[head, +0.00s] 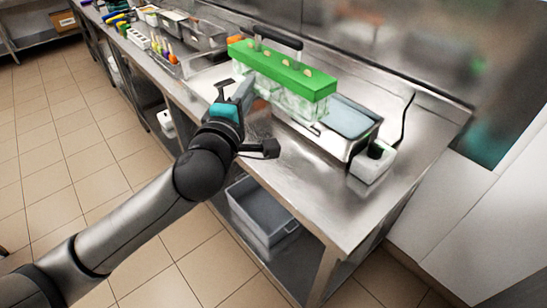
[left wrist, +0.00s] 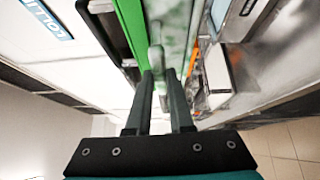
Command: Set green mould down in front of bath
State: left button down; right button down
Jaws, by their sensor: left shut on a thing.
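The green mould (head: 285,72) has a long green top with several tan stick ends and frosty, clear cups below. It also shows as a green bar in the left wrist view (left wrist: 131,25). My left gripper (head: 245,89) is shut on the mould's near left end; its fingers (left wrist: 160,78) meet at a pale piece there. The steel bath (head: 345,145), with a bluish surface, stands on the counter behind and right of the mould. The mould hides the bath's left part. I cannot tell whether the cups touch anything. My right gripper is not in view.
The steel counter (head: 330,205) has bare room in front of the bath and at its right end. Trays and coloured items crowd the far left. A grey bin (head: 259,212) sits below.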

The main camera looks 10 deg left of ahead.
pick_arm(q)
notch_tip(320, 180, down, 20)
jog(key=b, duration=1)
jog(key=shift+w+r+b, duration=0.1)
jog(key=shift+b, duration=0.3)
jog(key=c, duration=1.2)
grip_release()
jog(key=shift+f, duration=0.2)
jog(key=shift+c, duration=0.2)
jog(key=o, duration=0.4)
jog(key=shift+o, duration=0.2)
jog(key=shift+r, duration=0.1)
